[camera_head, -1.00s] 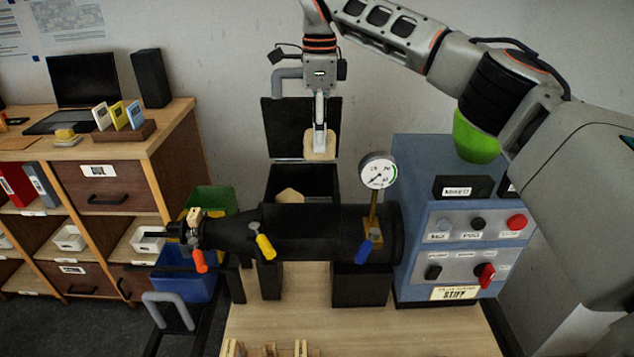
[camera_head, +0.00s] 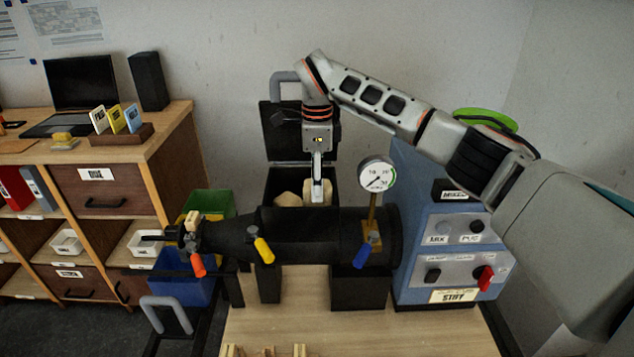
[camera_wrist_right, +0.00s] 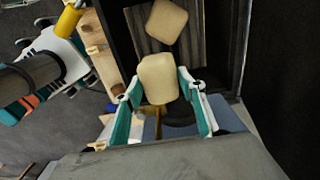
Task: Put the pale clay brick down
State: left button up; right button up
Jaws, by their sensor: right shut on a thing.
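My right gripper (camera_head: 317,186) is shut on a pale clay brick (camera_head: 318,192) and holds it at the mouth of the open black box (camera_head: 272,186) behind the dark cylinder. In the right wrist view the held brick (camera_wrist_right: 158,78) sits between the two teal-padded fingers. A second pale brick (camera_wrist_right: 167,21) lies in the box beyond it, and it also shows in the head view (camera_head: 289,198), to the left of the held one. The cylinder hides the lower part of the box. My left gripper is not in view.
The black cylindrical machine (camera_head: 300,235) with coloured levers stands in front of the box. A dial gauge (camera_head: 376,175) rises close to the right of my gripper. A blue control cabinet (camera_head: 415,215) stands at the right. The box lid (camera_head: 285,135) stands open behind.

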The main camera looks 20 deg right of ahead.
jog(key=shift+r, duration=0.1)
jog(key=shift+f, duration=0.25)
jog(key=o, duration=1.6)
jog(key=shift+c, duration=0.2)
notch_tip(320, 180, up, 12)
jog(key=shift+r, duration=0.25)
